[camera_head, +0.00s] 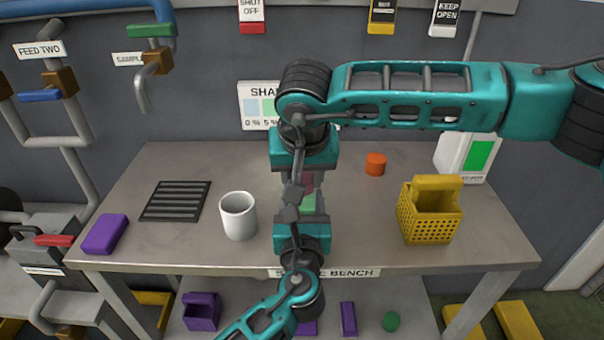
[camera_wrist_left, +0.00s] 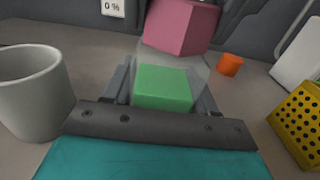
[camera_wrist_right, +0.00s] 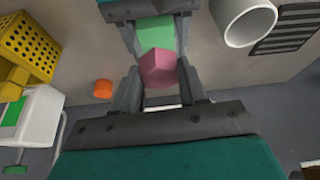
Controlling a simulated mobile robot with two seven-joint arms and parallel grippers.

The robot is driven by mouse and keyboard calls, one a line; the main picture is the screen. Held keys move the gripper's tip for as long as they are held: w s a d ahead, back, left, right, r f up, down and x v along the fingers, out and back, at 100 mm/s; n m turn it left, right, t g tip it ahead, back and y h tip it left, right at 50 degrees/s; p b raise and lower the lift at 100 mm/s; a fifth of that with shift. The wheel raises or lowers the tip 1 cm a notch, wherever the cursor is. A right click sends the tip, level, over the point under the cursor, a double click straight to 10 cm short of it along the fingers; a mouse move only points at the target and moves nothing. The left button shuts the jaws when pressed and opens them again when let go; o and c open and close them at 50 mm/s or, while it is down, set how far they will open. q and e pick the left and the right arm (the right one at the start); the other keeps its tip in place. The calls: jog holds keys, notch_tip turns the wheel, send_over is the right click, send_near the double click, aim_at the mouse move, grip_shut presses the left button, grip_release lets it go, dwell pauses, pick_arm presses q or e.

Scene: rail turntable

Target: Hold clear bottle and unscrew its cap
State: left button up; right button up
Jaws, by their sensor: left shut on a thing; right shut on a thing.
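The clear bottle (camera_wrist_left: 198,72) has green contents (camera_wrist_left: 163,90) in its lower part and a pink cap (camera_wrist_left: 180,24) at its top. It stands nearly upright at the middle of the bench. My left gripper (camera_head: 304,213) is shut on the bottle's lower body from the near side. My right gripper (camera_head: 305,182) is shut on the pink cap, which shows between its fingers in the right wrist view (camera_wrist_right: 158,69). The grippers largely hide the bottle in the head view. I cannot tell whether the cap is still joined to the bottle.
A white mug (camera_head: 238,217) stands close left of the grippers. A dark slotted mat (camera_head: 175,201) and a purple block (camera_head: 105,234) lie further left. An orange cylinder (camera_head: 375,164) and a yellow basket (camera_head: 428,222) stand to the right. The bench (camera_head: 355,235) has bare room between basket and grippers.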

jog(key=n+y, duration=0.1)
jog(key=n, duration=0.1)
jog(key=n+y, duration=0.1)
jog(key=n, duration=0.2)
jog(key=shift+d, duration=0.15)
jog(key=o, duration=1.3)
jog(key=shift+g, duration=0.3)
jog(key=shift+c, duration=0.2)
jog(key=shift+o, duration=0.3)
jog(key=shift+r, duration=2)
